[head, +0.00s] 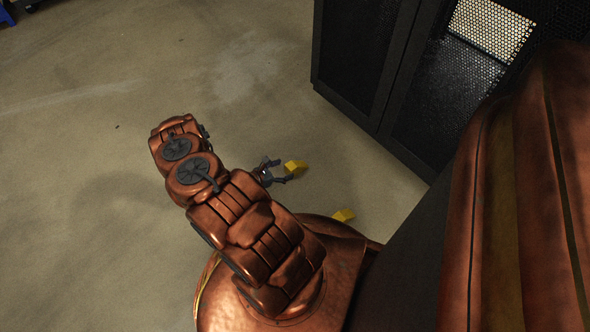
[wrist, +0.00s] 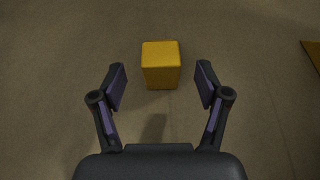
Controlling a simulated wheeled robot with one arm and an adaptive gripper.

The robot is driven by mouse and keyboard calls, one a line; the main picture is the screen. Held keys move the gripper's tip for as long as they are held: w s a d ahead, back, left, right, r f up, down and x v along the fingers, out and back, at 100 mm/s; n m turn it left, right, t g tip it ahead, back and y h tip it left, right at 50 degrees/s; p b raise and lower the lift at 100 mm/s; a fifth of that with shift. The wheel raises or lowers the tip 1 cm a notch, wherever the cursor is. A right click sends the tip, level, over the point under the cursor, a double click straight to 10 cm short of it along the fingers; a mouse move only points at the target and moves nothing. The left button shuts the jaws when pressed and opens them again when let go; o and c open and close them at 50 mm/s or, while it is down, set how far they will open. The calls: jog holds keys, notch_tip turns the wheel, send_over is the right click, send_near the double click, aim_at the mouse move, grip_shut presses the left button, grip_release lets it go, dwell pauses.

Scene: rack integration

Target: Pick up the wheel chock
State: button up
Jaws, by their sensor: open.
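A yellow wheel chock (head: 296,166) lies on the floor in the head view, just right of my gripper (head: 277,174). In the wrist view the yellow chock (wrist: 161,65) sits centred ahead of my gripper (wrist: 161,82), with its near end roughly level with the fingertips. The two fingers are spread apart, one on each side, and there is a gap between each finger and the chock. My gripper is open and empty. A second yellow piece (head: 343,215) lies on the floor closer to my base, partly cut off at the right edge of the wrist view (wrist: 312,54).
A black rack cabinet with mesh doors (head: 360,55) stands at the upper right. The concrete floor (head: 90,120) is clear to the left. A small blue object (head: 6,17) shows at the top left corner.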

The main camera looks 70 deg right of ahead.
aim_at(303, 164)
jog(key=b+x, duration=0.1)
jog(key=x, duration=0.2)
jog(key=b+x, duration=0.2)
jog(key=x, duration=0.1)
jog(key=shift+s+a+f+b, duration=0.1)
jog(key=shift+a+f+b, duration=0.05)
jog(key=shift+f+b, duration=0.15)
jog(key=shift+s+d, duration=0.1)
jog(key=shift+d, duration=0.2)
grip_shut()
